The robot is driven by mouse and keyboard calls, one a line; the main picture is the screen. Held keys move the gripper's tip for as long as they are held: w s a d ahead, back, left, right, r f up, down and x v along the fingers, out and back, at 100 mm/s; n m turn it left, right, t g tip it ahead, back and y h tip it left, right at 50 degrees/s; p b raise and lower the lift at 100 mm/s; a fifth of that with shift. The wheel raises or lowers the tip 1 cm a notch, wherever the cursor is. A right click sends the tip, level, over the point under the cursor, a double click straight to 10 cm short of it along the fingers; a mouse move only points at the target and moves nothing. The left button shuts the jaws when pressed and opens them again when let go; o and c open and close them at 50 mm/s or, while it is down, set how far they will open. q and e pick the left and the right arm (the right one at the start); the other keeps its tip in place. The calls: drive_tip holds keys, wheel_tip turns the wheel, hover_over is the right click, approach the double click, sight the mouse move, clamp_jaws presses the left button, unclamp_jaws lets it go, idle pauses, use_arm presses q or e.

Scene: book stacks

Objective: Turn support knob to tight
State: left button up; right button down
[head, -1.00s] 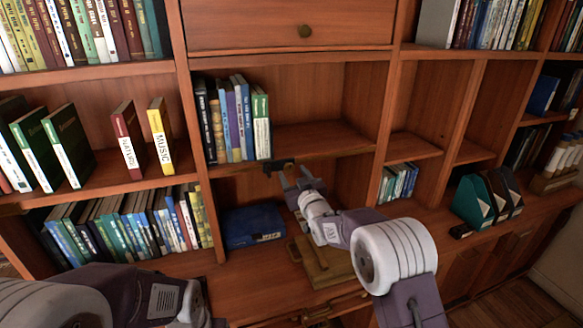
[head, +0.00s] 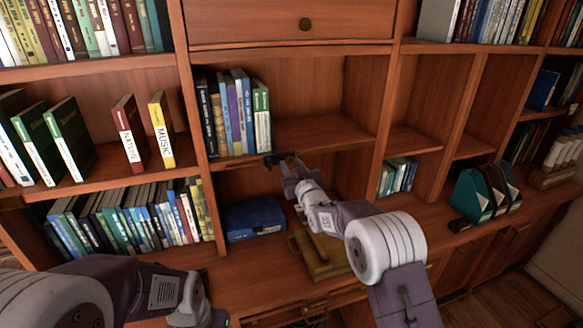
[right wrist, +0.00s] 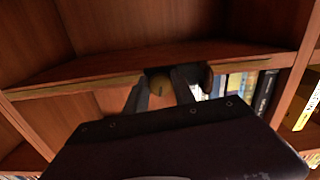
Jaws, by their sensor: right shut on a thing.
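The support knob (right wrist: 160,86) is a small, round, brass-coloured piece on a dark bracket under the shelf's front edge, seen in the right wrist view. In the head view the dark bracket (head: 272,159) shows at the shelf edge, but the knob is too small to make out. My right gripper (right wrist: 164,82) has its fingers on either side of the knob and is shut on it. In the head view the right gripper (head: 288,163) reaches up to the bracket. My left arm shows at the lower left, with its fingertips out of view.
Several books (head: 236,115) stand on the shelf (head: 310,133) just above the bracket. The space under the shelf is open around the gripper.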

drive_tip(key=m+b, duration=0.3)
drive_tip(key=shift+m, duration=0.3)
drive_tip(key=m+b, duration=0.1)
drive_tip(key=m, duration=0.1)
drive_tip(key=shift+a+m, duration=0.1)
drive_tip(key=shift+m, duration=0.3)
drive_tip(key=m+b, duration=0.1)
drive_tip(key=m, duration=0.1)
drive_tip(key=shift+r+m, duration=0.1)
drive_tip(key=shift+m, duration=0.2)
drive_tip(key=m+b, duration=0.1)
drive_tip(key=m, duration=0.4)
drive_tip(key=shift+s+a+r+m, duration=0.1)
drive_tip(key=shift+m, duration=0.2)
drive_tip(key=m, duration=0.5)
drive_tip(key=shift+m, duration=0.6)
drive_tip(key=c, duration=1)
unclamp_jaws()
drive_tip(key=shift+c, duration=0.2)
drive_tip(key=shift+r, duration=0.1)
